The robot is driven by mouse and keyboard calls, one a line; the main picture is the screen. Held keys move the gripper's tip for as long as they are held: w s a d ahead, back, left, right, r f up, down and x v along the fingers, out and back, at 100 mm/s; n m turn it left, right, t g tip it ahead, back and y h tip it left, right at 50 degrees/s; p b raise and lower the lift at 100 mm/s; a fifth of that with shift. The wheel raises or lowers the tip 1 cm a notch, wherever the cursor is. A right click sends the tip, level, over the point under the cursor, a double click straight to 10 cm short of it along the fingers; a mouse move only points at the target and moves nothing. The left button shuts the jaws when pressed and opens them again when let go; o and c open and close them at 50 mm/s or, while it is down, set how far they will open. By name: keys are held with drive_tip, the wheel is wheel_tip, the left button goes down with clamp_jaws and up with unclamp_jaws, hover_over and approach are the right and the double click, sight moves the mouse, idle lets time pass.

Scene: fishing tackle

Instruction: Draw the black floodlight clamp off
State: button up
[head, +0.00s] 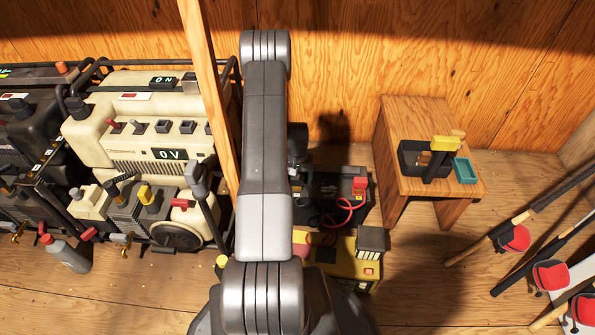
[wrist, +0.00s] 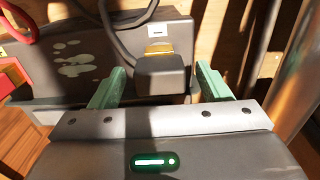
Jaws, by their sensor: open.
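The black floodlight clamp (wrist: 162,78) is a dark block on a brass-coloured terminal (wrist: 158,49) of the dark battery (wrist: 50,82) in the wrist view. A dark cable runs up from that area. My gripper (wrist: 160,86) is open, with one green finger on each side of the clamp. Whether either finger touches it I cannot tell. In the head view the battery (head: 325,206) shows right of my arm, with a red clamp (head: 360,185) and red cable on it. My arm hides the black clamp and my fingers there.
A yellow box (head: 345,262) sits in front of the battery. A cream generator (head: 140,120) stands left, behind a slanted wooden post (head: 212,90). A wooden stool (head: 455,190) holds a dark tray and a teal tray. Fishing rods (head: 530,215) lie at right.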

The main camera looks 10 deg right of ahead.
drive_tip(key=shift+f, duration=1.05)
drive_tip(key=c, duration=1.1)
drive_tip(key=shift+r+p, duration=1)
drive_tip(key=shift+r, duration=1.5)
